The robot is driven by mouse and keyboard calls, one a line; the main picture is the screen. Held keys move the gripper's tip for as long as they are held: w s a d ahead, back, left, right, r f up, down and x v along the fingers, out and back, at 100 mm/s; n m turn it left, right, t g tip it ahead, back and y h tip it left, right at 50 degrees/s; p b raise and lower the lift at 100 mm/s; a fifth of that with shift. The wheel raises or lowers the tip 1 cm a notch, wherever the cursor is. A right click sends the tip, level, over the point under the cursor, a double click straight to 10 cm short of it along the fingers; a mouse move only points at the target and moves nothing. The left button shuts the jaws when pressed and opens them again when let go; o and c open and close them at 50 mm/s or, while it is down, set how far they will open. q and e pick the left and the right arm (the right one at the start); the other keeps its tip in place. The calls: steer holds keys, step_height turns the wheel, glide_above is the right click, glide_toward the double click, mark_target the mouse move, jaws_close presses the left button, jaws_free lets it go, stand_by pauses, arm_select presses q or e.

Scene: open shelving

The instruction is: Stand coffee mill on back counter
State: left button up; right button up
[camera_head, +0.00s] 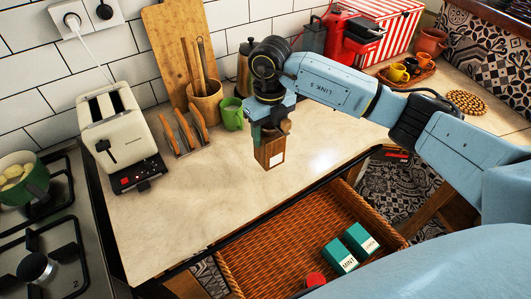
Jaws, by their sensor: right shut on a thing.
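The coffee mill (270,151) is a small brown wooden box with a pale label on its front. My right gripper (268,122) is shut on its top. The mill hangs roughly upright over the front part of the back counter (190,207). I cannot tell whether its base touches the counter. The gripper's fingers and wrist hide the mill's top. My left gripper is not in view.
A cream toaster (117,135), a toast rack (184,132), a green mug (232,114) and a utensil pot (206,103) stand at the left and back. An open wicker drawer (290,240) holding boxes lies below the front edge. The counter's left middle is clear.

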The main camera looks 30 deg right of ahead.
mark_target(270, 151)
steer(key=shift+f, duration=3.45)
steer(key=shift+f, duration=0.15)
steer(key=o, duration=1.3)
steer(key=shift+s, duration=0.1)
step_height(270, 151, up, 12)
steer(key=shift+r, duration=0.2)
